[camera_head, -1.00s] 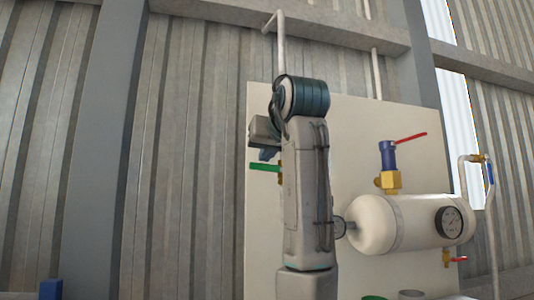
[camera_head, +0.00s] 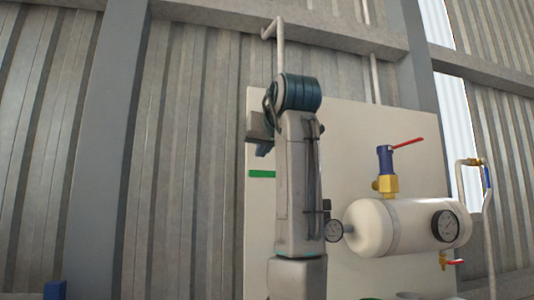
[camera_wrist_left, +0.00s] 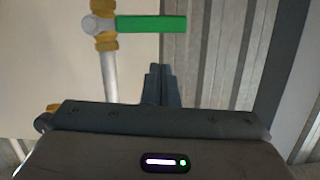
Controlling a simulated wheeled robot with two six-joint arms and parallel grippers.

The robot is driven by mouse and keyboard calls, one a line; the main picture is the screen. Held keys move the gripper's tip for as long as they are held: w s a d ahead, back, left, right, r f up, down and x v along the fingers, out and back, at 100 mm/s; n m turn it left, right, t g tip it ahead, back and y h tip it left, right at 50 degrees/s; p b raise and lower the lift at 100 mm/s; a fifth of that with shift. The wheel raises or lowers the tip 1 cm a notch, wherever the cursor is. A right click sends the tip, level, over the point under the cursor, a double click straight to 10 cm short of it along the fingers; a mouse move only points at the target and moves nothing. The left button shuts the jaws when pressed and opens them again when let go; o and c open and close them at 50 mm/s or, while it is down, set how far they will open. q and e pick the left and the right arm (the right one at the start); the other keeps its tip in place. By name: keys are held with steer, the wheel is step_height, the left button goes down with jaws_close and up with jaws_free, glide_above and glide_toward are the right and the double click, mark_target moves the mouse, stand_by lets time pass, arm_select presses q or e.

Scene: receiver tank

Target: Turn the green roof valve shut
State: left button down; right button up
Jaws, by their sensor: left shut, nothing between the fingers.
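The green valve handle (camera_head: 262,173) shows at the left edge of the pale panel, partly behind my left arm. In the left wrist view the green handle (camera_wrist_left: 151,23) points right from its brass valve (camera_wrist_left: 104,25), crosswise to the white pipe. My left gripper (camera_head: 262,150) is just above the handle in the head view, mostly hidden by my arm. In the left wrist view its fingers (camera_wrist_left: 160,72) are together and empty, with a visible gap in the picture between their tips and the handle. My right gripper is not in view.
A white tank (camera_head: 405,226) with a gauge (camera_head: 445,226) stands right of my arm. A blue and brass valve with a red lever (camera_head: 408,143) rises from it. The pale panel (camera_head: 345,130) is behind. A corrugated wall (camera_head: 195,150) lies left.

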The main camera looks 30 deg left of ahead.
arm_select(q)
steer(key=r+b+v, duration=0.1)
steer(key=b+v, duration=0.4)
steer(key=v, duration=0.5)
steer(key=shift+d, duration=0.25)
